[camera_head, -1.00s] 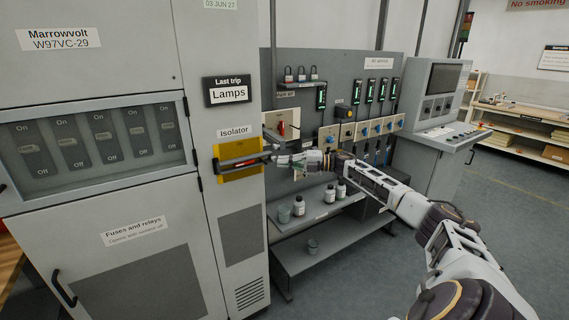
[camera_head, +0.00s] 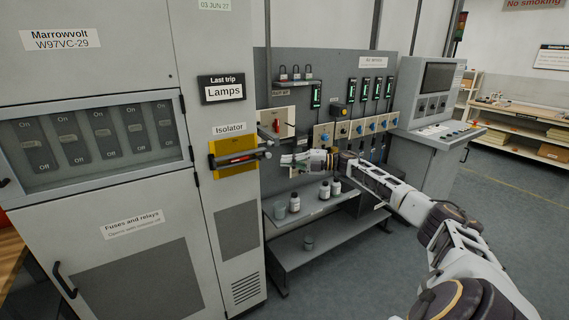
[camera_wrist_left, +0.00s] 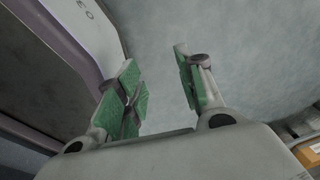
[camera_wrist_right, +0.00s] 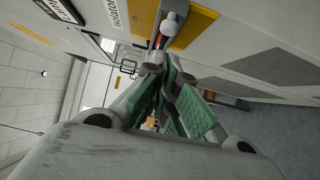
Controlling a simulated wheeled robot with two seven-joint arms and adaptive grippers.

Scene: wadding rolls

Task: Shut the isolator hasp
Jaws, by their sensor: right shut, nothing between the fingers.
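The isolator plate (camera_head: 222,148) is yellow, on the grey cabinet under the "Isolator" label. A dark bar with a red part (camera_head: 238,159) lies across it, its grey end reaching past the cabinet's right edge. I cannot tell the hasp's exact position. My right gripper (camera_head: 284,160) is just right of that end, with a small gap, shut and empty. In the right wrist view, the closed fingertips (camera_wrist_right: 170,66) are below a rounded pale knob (camera_wrist_right: 170,24) in front of the yellow plate (camera_wrist_right: 194,28). My left gripper (camera_wrist_left: 160,88) is open and empty, seen only in its wrist view.
A control console (camera_head: 432,100) is to the right. The floor at right is clear.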

